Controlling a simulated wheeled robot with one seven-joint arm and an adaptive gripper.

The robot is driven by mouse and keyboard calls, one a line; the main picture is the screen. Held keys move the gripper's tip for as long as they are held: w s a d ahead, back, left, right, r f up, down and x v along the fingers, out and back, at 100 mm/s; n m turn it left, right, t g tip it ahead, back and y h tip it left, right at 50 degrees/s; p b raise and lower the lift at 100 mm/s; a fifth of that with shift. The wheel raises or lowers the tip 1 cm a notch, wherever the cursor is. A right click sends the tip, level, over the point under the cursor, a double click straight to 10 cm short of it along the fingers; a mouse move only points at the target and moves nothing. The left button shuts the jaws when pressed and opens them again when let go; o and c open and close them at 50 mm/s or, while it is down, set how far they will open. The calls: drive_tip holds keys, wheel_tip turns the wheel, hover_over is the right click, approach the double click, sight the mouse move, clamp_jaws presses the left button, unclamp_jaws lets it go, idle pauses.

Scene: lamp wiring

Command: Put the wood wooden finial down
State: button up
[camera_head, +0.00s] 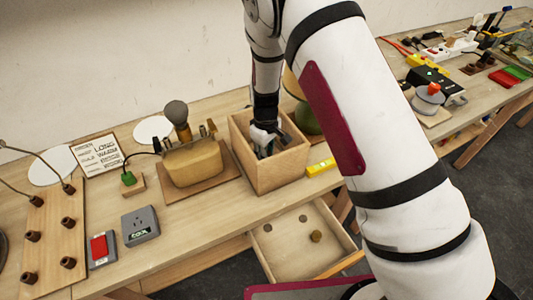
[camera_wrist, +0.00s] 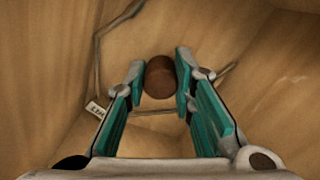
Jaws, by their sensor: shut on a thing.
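My gripper (camera_wrist: 158,78) is shut on a small round brown wooden finial (camera_wrist: 159,76), held between the two teal-lined fingertips in the wrist view. In the head view my gripper (camera_head: 265,145) reaches down inside an open wooden box (camera_head: 287,176) on the table. The finial is hidden by the box wall and the gripper there. The wrist view shows the box's wooden walls and floor around the fingers. I cannot tell whether the finial touches the floor.
An open drawer (camera_head: 285,243) below holds a small round wooden piece (camera_head: 316,236).

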drive_tip(key=shift+f, duration=0.1)
drive_tip(key=o, duration=1)
drive_tip(key=s+d+r+m+t+y, duration=0.1)
drive_tip(key=s+d+r, duration=0.1)
drive_tip(key=r, duration=1)
drive_tip(key=s+d+r+m, duration=0.2)
drive_tip(key=d+r, duration=0.1)
drive_tip(key=r, duration=0.9)
drive_tip(key=s+d+r+m+t, duration=0.1)
drive_tip(key=s+d+r+m, duration=0.1)
drive_tip(key=s, duration=0.6)
drive_tip(key=s+d+r+m+t, duration=0.1)
drive_tip(key=s+d+r+m, duration=0.1)
drive_tip(key=s+d+r, duration=0.2)
drive_tip(key=s+d+r+m+t, duration=0.2)
drive_tip(key=s+d+r, duration=0.2)
drive_tip(key=s+r, duration=0.3)
drive_tip(key=s, duration=0.5)
drive_tip(key=shift+h+b, duration=0.4)
